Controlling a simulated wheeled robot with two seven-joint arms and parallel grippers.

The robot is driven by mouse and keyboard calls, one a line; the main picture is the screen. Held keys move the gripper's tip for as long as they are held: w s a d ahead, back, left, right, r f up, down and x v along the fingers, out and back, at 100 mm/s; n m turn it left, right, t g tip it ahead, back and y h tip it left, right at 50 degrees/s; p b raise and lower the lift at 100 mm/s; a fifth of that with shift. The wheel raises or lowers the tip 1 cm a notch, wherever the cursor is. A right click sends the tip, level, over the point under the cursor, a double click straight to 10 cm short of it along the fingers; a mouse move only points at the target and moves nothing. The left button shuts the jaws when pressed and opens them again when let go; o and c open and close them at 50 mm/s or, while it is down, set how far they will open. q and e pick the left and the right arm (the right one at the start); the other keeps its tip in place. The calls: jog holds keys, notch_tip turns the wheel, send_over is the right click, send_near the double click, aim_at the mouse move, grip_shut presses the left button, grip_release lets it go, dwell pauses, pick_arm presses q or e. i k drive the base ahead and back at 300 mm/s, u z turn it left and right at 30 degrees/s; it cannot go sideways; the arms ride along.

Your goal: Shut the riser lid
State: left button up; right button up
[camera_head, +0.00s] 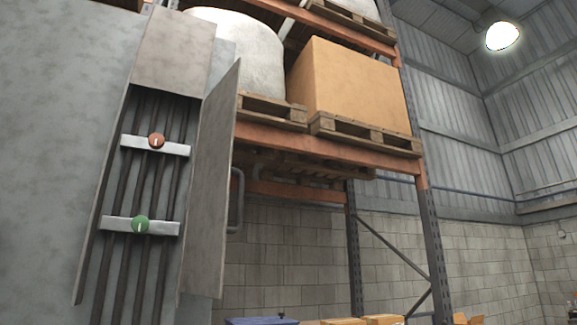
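The riser (172,50) is a tall grey metal casing at the left, with its front open. Inside it run several dark vertical pipes (113,270), crossed by two pale brackets. The upper bracket (176,149) carries an orange-red knob (156,141) and the lower bracket (165,229) a green knob (140,224). The riser lid (211,190) stands open, swung outward at the right side of the opening. A grey bar handle (240,205) shows at the lid's right, on its far face. Neither of my grippers is in view.
Low boxes (384,320) and a blue bin (262,321) show at the bottom edge. Space right of the lid looks clear.

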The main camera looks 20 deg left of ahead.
aim_at(202, 275)
jog(key=z, duration=1)
jog(key=i, duration=1.3)
jog(key=u, duration=3.3)
jog(key=k, duration=0.4)
jog(key=u, duration=0.6)
jog(key=i, duration=0.5)
jog(key=z, duration=0.45)
